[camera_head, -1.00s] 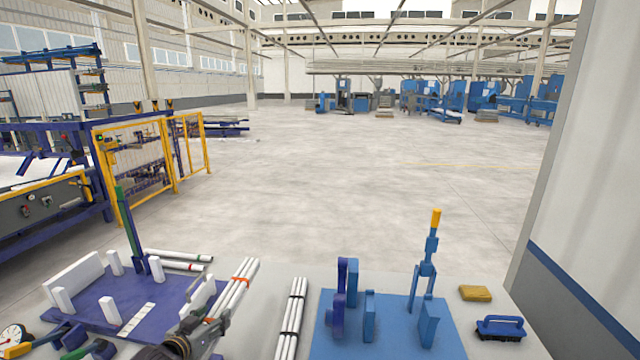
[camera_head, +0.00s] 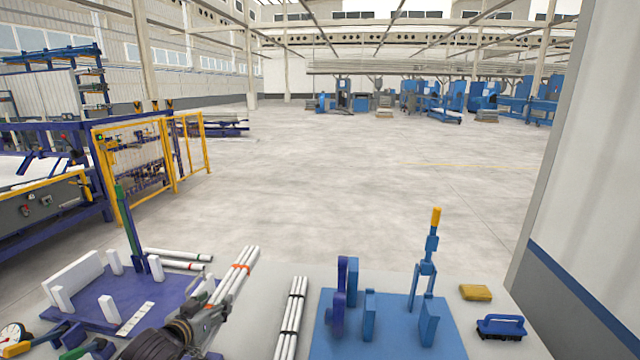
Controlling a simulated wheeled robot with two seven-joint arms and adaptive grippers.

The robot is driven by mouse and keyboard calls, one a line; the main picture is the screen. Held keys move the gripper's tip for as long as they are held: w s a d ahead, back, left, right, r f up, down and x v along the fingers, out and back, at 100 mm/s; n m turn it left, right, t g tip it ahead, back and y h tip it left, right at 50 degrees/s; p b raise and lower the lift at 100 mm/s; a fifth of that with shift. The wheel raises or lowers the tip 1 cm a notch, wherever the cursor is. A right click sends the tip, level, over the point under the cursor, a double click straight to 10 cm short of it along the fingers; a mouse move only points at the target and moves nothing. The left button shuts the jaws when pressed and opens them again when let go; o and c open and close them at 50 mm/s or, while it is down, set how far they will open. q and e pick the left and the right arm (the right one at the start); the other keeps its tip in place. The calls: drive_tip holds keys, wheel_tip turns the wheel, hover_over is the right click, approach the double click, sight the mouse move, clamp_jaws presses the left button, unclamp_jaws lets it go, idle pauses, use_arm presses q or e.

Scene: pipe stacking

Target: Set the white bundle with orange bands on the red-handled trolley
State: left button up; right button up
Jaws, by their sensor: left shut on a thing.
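My left gripper (camera_head: 208,320) is shut on the white bundle with orange bands (camera_head: 236,278). The bundle is tilted, its far end pointing up and right, over the right edge of a purple trolley-like base (camera_head: 165,292) with a green-topped upright (camera_head: 125,215). A blue base (camera_head: 385,345) with a yellow-orange-topped upright (camera_head: 431,245) stands to the right, apart from the bundle. I cannot make out a red handle on either. The bundle's near end is hidden by the gripper. My right gripper is not in view.
A white bundle with black bands (camera_head: 292,318) lies between the two bases. More white pipes (camera_head: 178,256) lie behind the purple base. A yellow block (camera_head: 475,293) and a blue-handled brush (camera_head: 501,327) lie at the right. A gauge (camera_head: 12,335) sits front left.

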use_arm(q)
drive_tip(key=shift+s+d+f+b, duration=0.3)
drive_tip(key=shift+s+d+f, duration=0.1)
drive_tip(key=shift+d, duration=0.05)
drive_tip(key=shift+n+y, duration=0.7)
drive_tip(key=shift+y, duration=0.1)
drive_tip(key=s+d+f+b, duration=0.2)
drive_tip(key=s+f, duration=0.1)
drive_tip(key=f, duration=0.3)
drive_tip(key=s+d+f+b, duration=0.1)
drive_tip(key=s+f+b, duration=0.2)
drive_tip(key=f, duration=0.3)
drive_tip(key=s+d+f+b, duration=0.2)
drive_tip(key=s+f+b, duration=0.1)
drive_tip(key=f, duration=0.3)
drive_tip(key=shift+s+d+f, duration=0.25)
drive_tip(key=shift+d+f, duration=0.05)
drive_tip(key=shift+f, duration=0.05)
drive_tip(key=shift+s+f+b, duration=0.25)
drive_tip(key=shift+f+b, duration=0.05)
drive_tip(key=shift+f, duration=0.15)
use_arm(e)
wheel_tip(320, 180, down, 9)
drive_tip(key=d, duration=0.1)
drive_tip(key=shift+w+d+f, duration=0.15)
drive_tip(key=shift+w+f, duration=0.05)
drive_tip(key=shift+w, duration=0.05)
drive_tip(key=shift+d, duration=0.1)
